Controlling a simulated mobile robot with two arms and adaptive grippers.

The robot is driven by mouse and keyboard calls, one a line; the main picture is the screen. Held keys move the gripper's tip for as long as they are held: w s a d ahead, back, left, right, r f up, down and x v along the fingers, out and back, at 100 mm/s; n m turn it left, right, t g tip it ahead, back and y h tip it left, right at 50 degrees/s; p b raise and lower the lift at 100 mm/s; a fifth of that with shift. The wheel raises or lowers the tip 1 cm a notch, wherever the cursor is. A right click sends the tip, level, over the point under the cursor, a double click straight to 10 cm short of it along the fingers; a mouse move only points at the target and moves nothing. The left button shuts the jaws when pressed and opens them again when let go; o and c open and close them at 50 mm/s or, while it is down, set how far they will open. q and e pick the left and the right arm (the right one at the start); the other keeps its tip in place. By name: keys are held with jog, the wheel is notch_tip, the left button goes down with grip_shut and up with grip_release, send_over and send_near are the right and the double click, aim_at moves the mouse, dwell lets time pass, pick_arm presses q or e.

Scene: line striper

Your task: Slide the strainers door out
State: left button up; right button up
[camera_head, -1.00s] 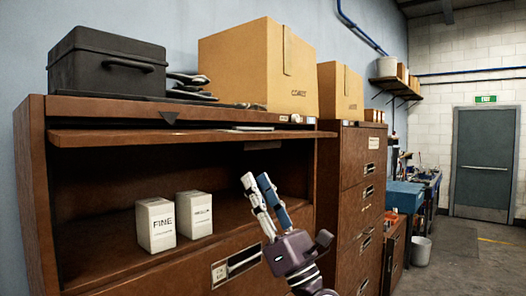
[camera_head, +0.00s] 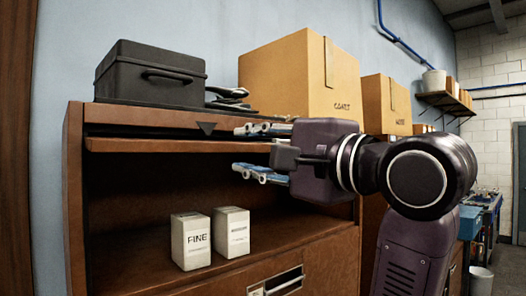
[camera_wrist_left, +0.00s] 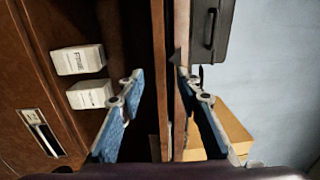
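The strainers door (camera_head: 150,145) is a brown horizontal panel under the top of the left cabinet, with the compartment below it open. My left gripper (camera_head: 240,149) is open and sideways at the cabinet front, one finger above the door's level and one below it. In the left wrist view the fingers (camera_wrist_left: 161,73) stand apart on either side of the door's edge (camera_wrist_left: 157,40). The upper finger overlaps the cabinet's top edge in that view. I cannot tell whether either finger touches. My right gripper is not in view.
A box marked FINE (camera_head: 190,242) and another white box (camera_head: 231,233) stand in the compartment. A black case (camera_head: 152,82) and a large carton (camera_head: 290,75) sit on the cabinet top. A drawer label holder (camera_head: 275,283) shows below.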

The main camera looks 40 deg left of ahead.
aim_at(228, 148)
pick_arm(q)
jog(key=shift+w+a+r, duration=0.15)
jog(key=shift+a, duration=1.5)
jog(key=shift+w+a+r, duration=0.1)
jog(key=shift+a, duration=1.55)
grip_shut()
